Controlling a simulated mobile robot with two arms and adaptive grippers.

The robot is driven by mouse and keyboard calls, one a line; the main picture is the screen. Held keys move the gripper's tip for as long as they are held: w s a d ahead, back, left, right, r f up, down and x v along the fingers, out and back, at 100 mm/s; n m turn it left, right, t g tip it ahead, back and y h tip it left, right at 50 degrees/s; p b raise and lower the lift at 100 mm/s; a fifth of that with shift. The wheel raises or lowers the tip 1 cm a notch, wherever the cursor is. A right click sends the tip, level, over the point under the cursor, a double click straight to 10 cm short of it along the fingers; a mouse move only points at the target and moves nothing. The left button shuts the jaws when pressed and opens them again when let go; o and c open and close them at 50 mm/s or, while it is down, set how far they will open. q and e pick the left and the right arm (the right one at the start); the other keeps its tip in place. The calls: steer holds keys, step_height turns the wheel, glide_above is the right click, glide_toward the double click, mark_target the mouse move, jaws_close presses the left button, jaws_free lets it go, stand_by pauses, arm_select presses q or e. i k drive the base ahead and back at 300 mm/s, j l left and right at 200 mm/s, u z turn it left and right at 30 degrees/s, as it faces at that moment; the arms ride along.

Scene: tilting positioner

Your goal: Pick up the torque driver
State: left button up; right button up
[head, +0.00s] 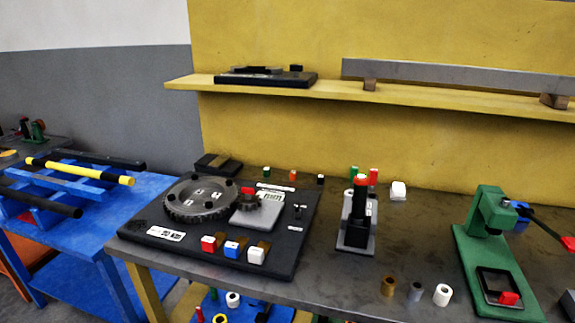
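A dark upright tool (359,205) with a red-and-white top stands in a grey block holder (352,239) near the middle of the workbench. It looks like the torque driver, but it is too small to be sure. A white part and a green part show close beside its top. Its lower end is hidden in the holder. Neither of my grippers is in the head view.
Left of the holder lies a black board (286,252) with a large gear (197,197) and colored blocks. Several small rings, including a white one (442,295), sit at the front edge. A shelf (425,97) hangs behind.

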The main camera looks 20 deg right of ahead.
mark_target(361, 182)
steer(key=i+j+z, duration=0.1)
steer(key=z, duration=0.8)
steer(key=j, duration=0.1)
